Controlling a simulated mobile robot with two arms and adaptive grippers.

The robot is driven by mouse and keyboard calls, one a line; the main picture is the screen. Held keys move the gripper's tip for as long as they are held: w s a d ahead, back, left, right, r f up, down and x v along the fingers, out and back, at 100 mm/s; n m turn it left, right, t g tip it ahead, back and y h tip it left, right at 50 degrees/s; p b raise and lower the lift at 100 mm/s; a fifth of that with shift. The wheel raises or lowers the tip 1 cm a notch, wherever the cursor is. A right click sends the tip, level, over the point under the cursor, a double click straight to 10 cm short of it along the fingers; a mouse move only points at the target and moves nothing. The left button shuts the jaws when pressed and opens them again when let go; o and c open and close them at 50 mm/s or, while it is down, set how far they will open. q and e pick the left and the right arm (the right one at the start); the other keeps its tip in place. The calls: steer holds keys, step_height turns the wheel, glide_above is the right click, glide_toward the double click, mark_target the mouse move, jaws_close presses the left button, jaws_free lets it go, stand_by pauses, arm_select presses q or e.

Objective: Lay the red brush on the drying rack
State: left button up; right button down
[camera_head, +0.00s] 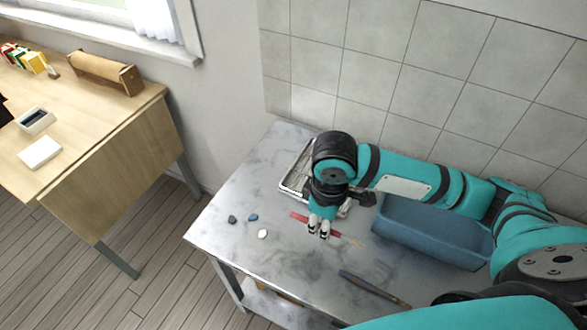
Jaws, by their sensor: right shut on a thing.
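The red brush (299,217) is gripped in my right gripper (319,230). Its red handle sticks out on both sides of the fingers, and a pale tip (356,243) shows to the right. I cannot tell how far it is above the table. The drying rack (295,181), a pale wire tray, lies at the back of the marbled table, just behind the gripper. My right arm hides much of it. My left gripper is not in view.
A blue basin (410,232) stands right of the rack, partly behind my arm. Another brush (372,288) lies near the front. Dark, blue and white pebbles (253,217) lie left on the grey table (240,191). A wooden desk (110,150) stands far left.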

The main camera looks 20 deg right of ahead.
steer(key=w+d, duration=0.1)
steer(key=w, duration=0.3)
steer(key=w+d+f+p, duration=0.1)
steer(key=w+d, duration=0.1)
steer(key=w, duration=0.3)
steer(key=w+d+p, duration=0.1)
steer(key=w, duration=0.3)
steer(key=shift+w+d+f, duration=0.25)
steer(key=shift+w, duration=0.15)
steer(key=shift+w+d, duration=0.25)
steer(key=shift+w, duration=0.35)
step_height(320, 180, down, 3)
steer(key=shift+f+p, duration=0.15)
steer(key=shift+p, duration=0.4)
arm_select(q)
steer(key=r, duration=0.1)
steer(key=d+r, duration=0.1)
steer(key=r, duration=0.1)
arm_select(e)
steer(key=shift+f, duration=0.25)
steer(key=shift+f, duration=0.15)
steer(key=c, duration=1.2)
jaws_free()
steer(key=shift+c, duration=0.2)
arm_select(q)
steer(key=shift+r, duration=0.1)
arm_select(e)
steer(key=shift+w, duration=0.1)
